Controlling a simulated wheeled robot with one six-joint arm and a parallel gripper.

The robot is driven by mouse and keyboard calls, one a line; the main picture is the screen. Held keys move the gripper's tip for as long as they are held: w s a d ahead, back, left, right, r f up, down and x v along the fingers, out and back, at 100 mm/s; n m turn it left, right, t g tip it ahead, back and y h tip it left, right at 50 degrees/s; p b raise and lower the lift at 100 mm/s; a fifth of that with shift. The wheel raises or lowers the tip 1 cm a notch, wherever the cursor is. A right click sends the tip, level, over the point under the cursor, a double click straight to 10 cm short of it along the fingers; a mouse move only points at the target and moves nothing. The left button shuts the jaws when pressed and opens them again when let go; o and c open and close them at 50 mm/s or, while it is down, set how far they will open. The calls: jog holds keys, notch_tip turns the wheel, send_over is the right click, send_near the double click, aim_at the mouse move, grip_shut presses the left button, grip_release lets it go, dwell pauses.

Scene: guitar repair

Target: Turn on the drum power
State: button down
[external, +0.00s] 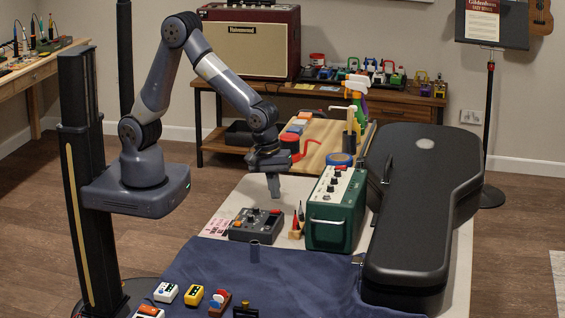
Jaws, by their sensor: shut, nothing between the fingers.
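A dark grey box (257,225) with knobs or buttons and a red detail on its top lies on the light mat in the middle of the table. It looks like the drum machine; its power switch is too small to make out. My gripper (274,194) is shut and empty, pointing down. In the picture it shows just above the back right part of the grey box, apart from it; the exact height is hard to tell.
A green amplifier box (327,228) with knobs and a handle stands right of the grey box. Small pointed red and black items (297,222) stand between them. A large black guitar case (411,225) fills the right side. Small pedals (193,295) sit on the blue cloth (300,280) in front.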

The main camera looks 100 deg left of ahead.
aim_at(278, 210)
jog(key=shift+w+f, duration=0.15)
jog(key=shift+f, duration=0.75)
jog(key=shift+w+f, duration=0.15)
jog(key=shift+f, duration=0.7)
